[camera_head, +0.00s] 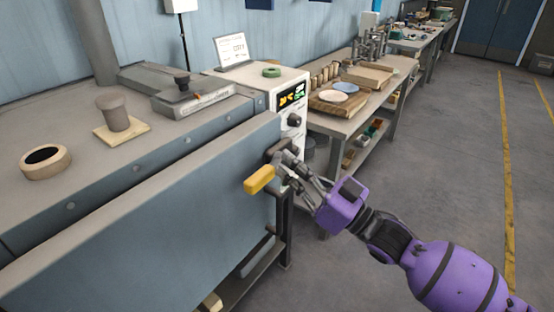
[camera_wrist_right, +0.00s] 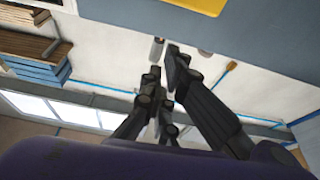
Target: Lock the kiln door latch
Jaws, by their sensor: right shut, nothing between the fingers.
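The kiln (camera_head: 45,205) fills the left of the head view, with its blue-grey door panel (camera_head: 170,230) along the front. I cannot tell whether the door sits fully flush. The latch has a yellow handle (camera_head: 259,180) and a dark mount (camera_head: 277,149) near the door's right end. The handle sticks out toward the lower left. My right gripper (camera_head: 284,172) is shut and empty, just right of the handle and below the mount; contact is unclear. In the right wrist view the gripper (camera_wrist_right: 166,72) points up toward the door's edge, with a yellow patch (camera_wrist_right: 200,4) above. My left gripper is out of view.
A control box (camera_head: 290,105) with a lit display stands right of the door. A workbench (camera_head: 335,122) with plates and boards is behind it. The floor at right is clear.

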